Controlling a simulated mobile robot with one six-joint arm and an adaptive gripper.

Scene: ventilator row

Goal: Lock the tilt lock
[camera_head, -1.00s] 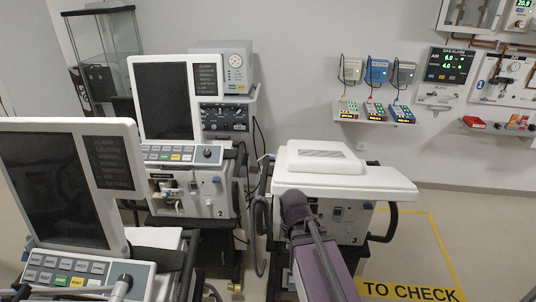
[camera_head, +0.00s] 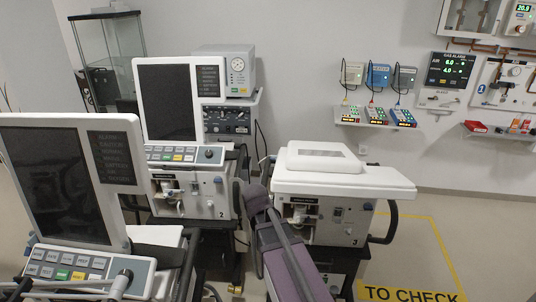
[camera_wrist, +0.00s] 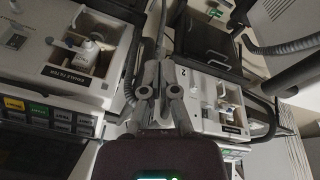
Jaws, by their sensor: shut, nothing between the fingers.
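I cannot pick out the tilt lock for certain in either view. In the head view, ventilator 2 (camera_head: 208,205) stands with its dark screen (camera_head: 166,102) upright above a keypad panel (camera_head: 180,154). A nearer ventilator's screen (camera_head: 50,185) fills the left side. In the wrist view, my gripper (camera_wrist: 160,78) has its grey fingers together and empty, between a unit with an exhale filter bay (camera_wrist: 70,68) on the left and the unit marked 2 (camera_wrist: 205,85) on the right. In the head view my gripper is hidden.
Dark hoses (camera_wrist: 285,48) and arms crowd the wrist view. Open floor with a yellow "TO CHECK" marking (camera_head: 410,294) lies at the right.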

